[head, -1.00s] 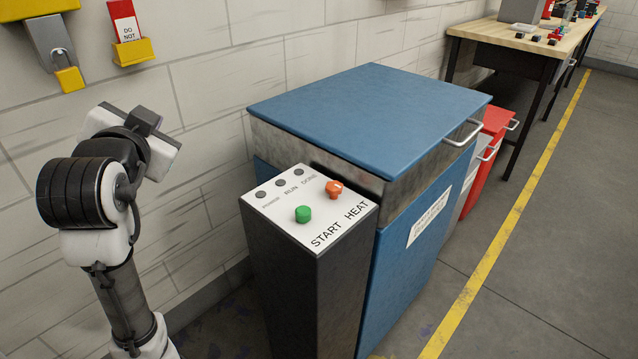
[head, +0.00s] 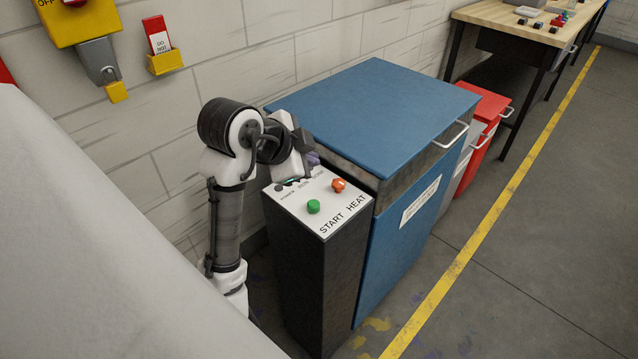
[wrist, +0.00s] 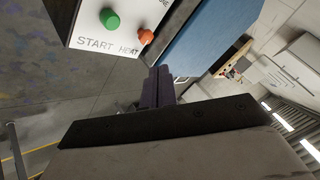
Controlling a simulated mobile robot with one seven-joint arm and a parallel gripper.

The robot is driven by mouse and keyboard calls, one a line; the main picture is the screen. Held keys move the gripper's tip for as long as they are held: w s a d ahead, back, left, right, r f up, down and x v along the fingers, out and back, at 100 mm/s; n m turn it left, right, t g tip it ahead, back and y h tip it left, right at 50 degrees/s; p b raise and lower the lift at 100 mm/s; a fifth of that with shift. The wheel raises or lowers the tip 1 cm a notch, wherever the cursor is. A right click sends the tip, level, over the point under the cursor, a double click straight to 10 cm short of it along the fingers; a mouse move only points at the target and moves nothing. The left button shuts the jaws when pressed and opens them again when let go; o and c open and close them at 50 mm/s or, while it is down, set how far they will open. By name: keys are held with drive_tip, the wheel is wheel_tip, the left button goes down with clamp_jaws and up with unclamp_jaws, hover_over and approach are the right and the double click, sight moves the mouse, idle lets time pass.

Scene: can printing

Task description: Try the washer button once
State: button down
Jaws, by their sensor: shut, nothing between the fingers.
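The washer is a blue-lidded machine (head: 385,110) against the wall, with a dark control post (head: 312,270) at its front left. The post's white top panel (head: 335,212) has a green button (head: 313,207) by START and an orange button (head: 338,185) by HEAT. Both buttons also show in the wrist view, green (wrist: 109,19) and orange (wrist: 146,37). My gripper (head: 313,158) is over the back edge of the panel, behind both buttons and apart from them. Its purple fingers (wrist: 158,85) are shut and empty. My arm partly hides the indicator lamps; a faint green spot shows there.
A yellow switch box (head: 80,22) and a red tag in a yellow holder (head: 164,60) are on the wall. Red bins (head: 483,135) and a wooden workbench (head: 520,22) stand beyond the washer. The floor right of the yellow line is clear.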

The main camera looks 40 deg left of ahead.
sight(315, 201)
drive_tip(key=shift+f, duration=0.1)
wheel_tip(315, 201, down, 9)
drive_tip(key=b, duration=0.6)
drive_tip(key=shift+r+b, duration=0.2)
drive_tip(key=shift+b, duration=0.15)
drive_tip(key=shift+f, duration=0.15)
idle(1.6)
drive_tip(key=shift+f+b, duration=0.3)
drive_tip(key=shift+b, duration=0.15)
drive_tip(key=shift+f+b, duration=0.7)
drive_tip(key=shift+f, duration=0.2)
idle(0.6)
drive_tip(key=shift+r, duration=0.15)
drive_tip(key=shift+r+p, duration=1)
drive_tip(key=shift+r, duration=0.2)
drive_tip(key=shift+r+p, duration=1.9)
drive_tip(key=shift+r, duration=0.6)
